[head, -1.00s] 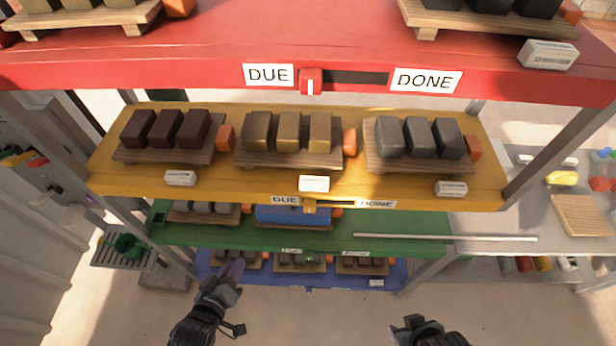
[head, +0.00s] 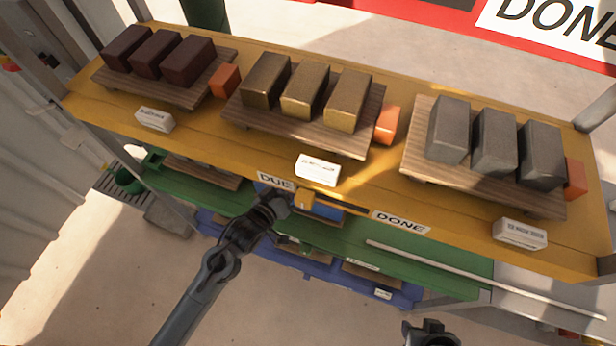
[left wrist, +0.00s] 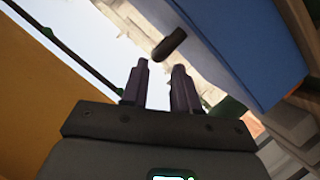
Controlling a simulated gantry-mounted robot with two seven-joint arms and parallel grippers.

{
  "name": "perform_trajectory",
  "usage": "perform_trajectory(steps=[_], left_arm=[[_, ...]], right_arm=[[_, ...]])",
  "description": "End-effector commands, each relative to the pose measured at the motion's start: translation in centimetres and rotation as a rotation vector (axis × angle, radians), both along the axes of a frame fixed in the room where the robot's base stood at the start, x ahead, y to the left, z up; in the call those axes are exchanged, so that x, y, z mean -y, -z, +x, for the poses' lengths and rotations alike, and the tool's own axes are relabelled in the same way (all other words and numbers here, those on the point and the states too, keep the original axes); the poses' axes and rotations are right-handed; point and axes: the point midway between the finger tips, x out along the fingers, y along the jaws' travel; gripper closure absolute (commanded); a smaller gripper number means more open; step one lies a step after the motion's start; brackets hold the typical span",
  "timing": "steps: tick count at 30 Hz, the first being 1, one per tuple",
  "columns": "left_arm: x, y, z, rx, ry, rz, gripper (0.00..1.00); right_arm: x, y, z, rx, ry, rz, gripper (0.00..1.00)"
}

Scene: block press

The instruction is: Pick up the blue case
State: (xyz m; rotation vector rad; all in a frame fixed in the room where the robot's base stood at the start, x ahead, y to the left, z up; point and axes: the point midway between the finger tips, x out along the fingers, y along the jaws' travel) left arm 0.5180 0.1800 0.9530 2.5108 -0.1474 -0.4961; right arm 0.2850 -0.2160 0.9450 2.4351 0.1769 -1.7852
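The blue case (head: 331,212) sits on the green shelf under the yellow one and is mostly hidden by the yellow shelf's front edge and my left arm. In the left wrist view its blue side (left wrist: 245,45) fills the upper right, close by. A dark rounded bar (left wrist: 169,44), which looks like its handle, stands out beside it, just beyond my fingertips. My left gripper (head: 277,203) is at the front of the green shelf. In the left wrist view its two fingers (left wrist: 160,68) are apart with nothing between them. My right gripper (head: 430,328) is low at the bottom edge, its fingers unclear.
The yellow shelf (head: 230,165) overhangs close above my left gripper, with several blocks on wooden boards and a slider (head: 305,199) between DUE and DONE labels. A thin pale rod (head: 430,257) lies along the green shelf (head: 450,268). A blue shelf (head: 330,284) is below.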

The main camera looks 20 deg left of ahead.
Motion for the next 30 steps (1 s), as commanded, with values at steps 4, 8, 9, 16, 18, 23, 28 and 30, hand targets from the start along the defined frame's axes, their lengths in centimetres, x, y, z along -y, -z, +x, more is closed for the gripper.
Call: perform_trajectory(steps=[4,8,9,16,18,23,28,30], left_arm=[[0.5,0.6,1.9,0.001,0.001,0.000,0.71],[0.7,0.8,2.7,0.000,0.001,0.000,0.71],[0.7,0.9,2.9,0.000,0.001,0.000,0.71],[1.0,1.0,4.8,0.001,0.001,0.000,0.71],[1.1,1.0,5.7,0.000,0.000,0.000,0.71],[1.4,1.6,7.4,0.000,0.000,0.000,0.71],[1.6,1.8,8.0,-0.001,0.001,0.000,0.71],[1.6,1.8,8.0,-0.001,0.001,0.000,0.71]], right_arm=[[0.1,0.0,0.3,0.007,0.001,-0.002,0.57],[0.2,0.0,0.3,0.008,-0.002,-0.004,0.57],[0.2,0.0,0.3,0.008,-0.002,-0.006,0.57],[0.4,0.1,0.3,0.009,-0.008,-0.015,0.57],[0.4,0.1,0.3,0.009,-0.007,-0.014,0.57],[0.4,0.3,0.3,0.009,-0.006,-0.014,0.57],[0.3,0.3,0.3,0.009,-0.004,-0.010,0.57],[0.3,0.3,0.3,0.010,-0.003,-0.009,0.57]])
